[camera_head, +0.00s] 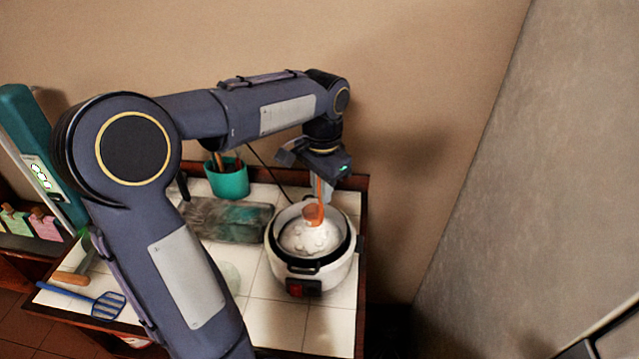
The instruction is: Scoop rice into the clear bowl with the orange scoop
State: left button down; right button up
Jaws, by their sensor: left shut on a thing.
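My left gripper (321,190) points down over the rice cooker and is shut on the orange scoop (313,213). The scoop's handle stands up between the fingers, and its head is at the top of the white rice (309,238). I cannot tell how much rice is in it. The white rice cooker (279,266) is open, with a red switch on its front. The clear bowl (231,278) is on the tiled top left of the cooker, faint and partly hidden by my left arm. My right gripper is not in view.
A teal cup (229,181) with utensils stands at the back. A dark green-grey board (226,220) lies behind the bowl. A blue slotted spatula (106,305) and a wooden-handled tool (70,278) lie at left. The tiled top is clear in front of the cooker.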

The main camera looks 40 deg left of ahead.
aim_at(321, 218)
pick_arm(q)
jog(key=shift+f, duration=0.6)
notch_tip(321, 218, down, 8)
jog(key=b, duration=0.7)
jog(key=shift+r, duration=0.2)
jog(key=f+b, duration=0.1)
jog(key=a+f+b, duration=0.1)
jog(key=f+b, duration=0.1)
jog(key=shift+w+f, duration=0.15)
jog(key=shift+f, duration=0.15)
jog(key=shift+a+f, duration=0.1)
jog(key=shift+a, duration=0.15)
jog(key=shift+w+a+r+p, duration=0.15)
jog(key=shift+a+r+p, duration=0.3)
jog(key=shift+r, duration=0.25)
notch_tip(321, 218, up, 14)
jog(key=d+p, duration=0.1)
jog(key=p, duration=0.9)
jog(key=shift+f, duration=0.2)
jog(key=shift+d, duration=0.2)
